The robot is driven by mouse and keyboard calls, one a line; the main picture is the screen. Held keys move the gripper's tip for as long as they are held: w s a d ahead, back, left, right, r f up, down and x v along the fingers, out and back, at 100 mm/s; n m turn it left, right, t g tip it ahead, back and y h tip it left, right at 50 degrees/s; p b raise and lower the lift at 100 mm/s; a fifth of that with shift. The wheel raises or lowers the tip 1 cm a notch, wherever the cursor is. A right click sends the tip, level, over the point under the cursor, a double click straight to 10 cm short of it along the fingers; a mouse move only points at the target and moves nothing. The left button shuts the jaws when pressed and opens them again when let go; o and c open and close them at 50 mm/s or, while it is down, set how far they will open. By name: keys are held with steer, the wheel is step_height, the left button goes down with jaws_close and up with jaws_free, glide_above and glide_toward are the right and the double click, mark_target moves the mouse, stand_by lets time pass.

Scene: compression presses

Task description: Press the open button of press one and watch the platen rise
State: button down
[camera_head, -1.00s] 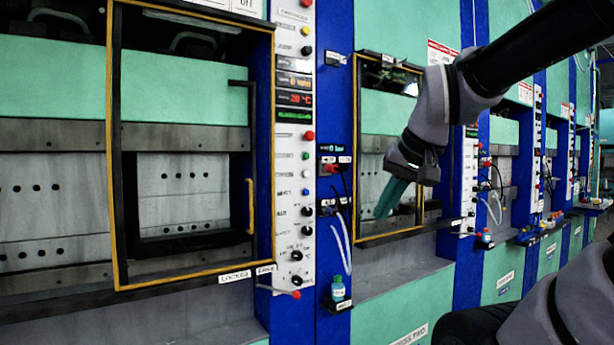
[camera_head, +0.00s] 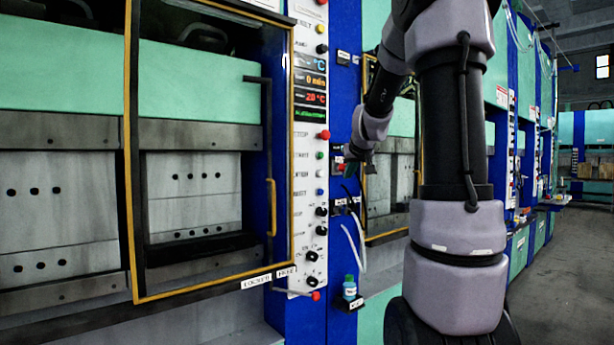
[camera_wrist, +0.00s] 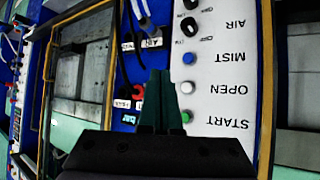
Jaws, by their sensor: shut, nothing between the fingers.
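The press on the left, which I take as press one, has a white control panel (camera_head: 307,200) on its right post. Its white open button (camera_head: 320,173) sits between the green start button (camera_head: 320,155) and the blue mist button (camera_head: 320,191). In the wrist view, upside down, the open button (camera_wrist: 187,88) is labelled OPEN. My gripper (camera_head: 347,168) is shut and empty, right of the panel. In the wrist view its green fingertips (camera_wrist: 160,76) appear beside the open button; contact cannot be told. The press's grey plates (camera_head: 190,190) show behind the yellow-framed door.
A red stop button (camera_head: 324,135) is above the start button. Dark cables and a small box with fittings (camera_head: 342,205) are right of the panel. A small bottle (camera_head: 349,287) stands on a low shelf. The floor (camera_head: 560,265) at right is clear.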

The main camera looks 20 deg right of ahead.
mark_target(321, 174)
steer(key=shift+w+d, duration=0.15)
steer(key=shift+w, duration=0.3)
steer(key=shift+w, duration=0.1)
steer(key=w+a, duration=0.3)
steer(key=w, duration=0.5)
steer(key=shift+w+a, duration=0.1)
stand_by(2.0)
steer(key=shift+w+a, duration=0.1)
steer(key=shift+w, duration=0.2)
